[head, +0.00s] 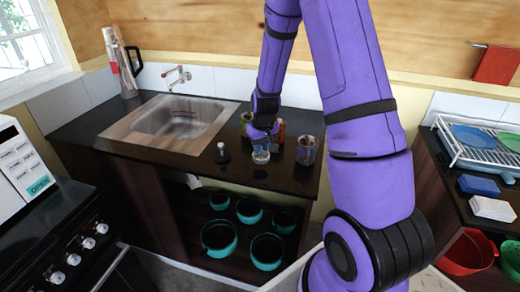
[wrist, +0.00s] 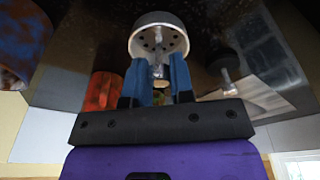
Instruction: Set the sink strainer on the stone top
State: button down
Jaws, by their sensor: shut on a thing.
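The sink strainer (wrist: 158,36) is a pale grey cup with small holes. My gripper (wrist: 158,72) has blue fingers shut on its narrow stem. In the head view the strainer (head: 261,157) shows below my gripper (head: 262,144), over the front part of the dark stone top (head: 205,172). It is low over the stone; I cannot tell whether it touches.
A small black-topped item (head: 222,153) stands to the left of the strainer. A patterned cup (head: 306,150) stands to the right, and more cups (head: 245,122) are behind. The steel sink (head: 172,118) is further left. The counter's front edge is close.

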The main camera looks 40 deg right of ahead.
notch_tip(320, 180, down, 3)
jog(key=shift+w+f, duration=0.1)
jog(key=shift+f, duration=0.05)
jog(key=shift+f, duration=0.1)
jog(key=c, duration=1)
grip_release()
notch_tip(320, 180, up, 12)
jog(key=s, duration=0.2)
notch_tip(320, 180, up, 8)
send_over(261, 159)
jog(key=s+a, duration=0.4)
jog(key=s+a+r+t, duration=0.1)
jog(key=s+a+r, duration=0.2)
jog(key=s+r, duration=0.2)
jog(key=s+a+r+n+t, duration=0.1)
jog(key=s+a+r, duration=0.2)
jog(key=s, duration=0.7)
jog(key=s+a+r+t, duration=0.1)
jog(key=s+a+r, duration=0.2)
jog(key=s+r, duration=0.4)
jog(key=shift+s+r, duration=0.15)
jog(key=shift+r, duration=0.15)
